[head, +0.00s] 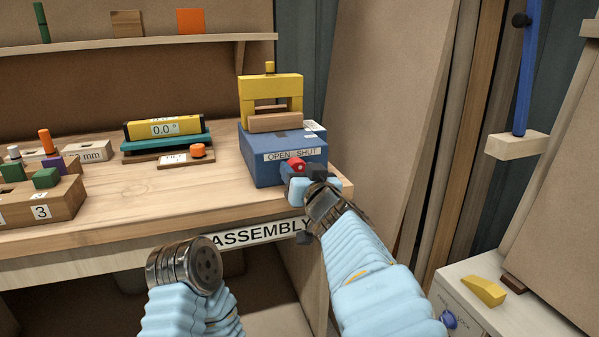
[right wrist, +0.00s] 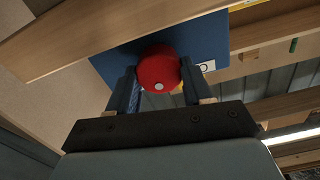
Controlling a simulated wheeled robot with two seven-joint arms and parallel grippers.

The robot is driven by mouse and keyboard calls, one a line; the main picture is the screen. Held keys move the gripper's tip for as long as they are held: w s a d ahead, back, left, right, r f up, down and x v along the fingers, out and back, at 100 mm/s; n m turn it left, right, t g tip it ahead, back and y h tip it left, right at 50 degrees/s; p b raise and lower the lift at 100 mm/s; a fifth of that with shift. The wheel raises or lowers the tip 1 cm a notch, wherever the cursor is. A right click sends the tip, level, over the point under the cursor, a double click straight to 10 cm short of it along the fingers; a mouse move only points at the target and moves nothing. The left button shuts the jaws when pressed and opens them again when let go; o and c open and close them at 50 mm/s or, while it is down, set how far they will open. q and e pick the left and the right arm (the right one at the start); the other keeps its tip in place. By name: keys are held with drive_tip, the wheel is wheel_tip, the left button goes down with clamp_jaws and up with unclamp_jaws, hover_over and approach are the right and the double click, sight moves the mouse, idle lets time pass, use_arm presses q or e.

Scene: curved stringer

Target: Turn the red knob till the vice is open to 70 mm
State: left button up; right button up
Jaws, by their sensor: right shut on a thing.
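The vice is a blue block (head: 283,160) with a yellow frame (head: 270,90) on top and a wooden block (head: 275,122) inside the frame. Its front label reads "OPEN SHUT". The red knob (head: 297,165) is on the front, low and to the right, partly hidden by my right gripper (head: 296,177). In the right wrist view the round red knob (right wrist: 158,70), with a pale dot, sits between the two fingers of the gripper (right wrist: 158,85), which is shut on it. The jaw gap and any scale reading are too small to tell. My left gripper does not show; only part of my left arm does.
The vice stands at the right end of the wooden bench (head: 225,195). A yellow level (head: 165,128), an orange-knobbed block (head: 197,151) and a numbered peg block (head: 40,205) are left of it. Leaning boards (head: 385,120) stand right. A white cabinet (head: 510,310) is at lower right.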

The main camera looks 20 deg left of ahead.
drive_tip(key=shift+f+b, duration=0.15)
drive_tip(key=shift+b, duration=0.3)
drive_tip(key=n+b, duration=0.5)
drive_tip(key=b, duration=0.3)
drive_tip(key=shift+f, duration=0.15)
drive_tip(key=shift+n+b, duration=0.85)
drive_tip(key=shift+n, duration=0.15)
drive_tip(key=n+b, duration=0.2)
drive_tip(key=n, duration=0.1)
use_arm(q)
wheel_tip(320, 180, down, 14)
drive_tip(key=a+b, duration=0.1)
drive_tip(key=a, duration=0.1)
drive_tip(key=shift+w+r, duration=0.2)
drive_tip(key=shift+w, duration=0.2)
use_arm(e)
drive_tip(key=shift+s+a+n, duration=0.1)
drive_tip(key=shift+n, duration=1.8)
drive_tip(key=o, duration=1)
drive_tip(key=shift+o, duration=0.2)
drive_tip(key=shift+a, duration=0.1)
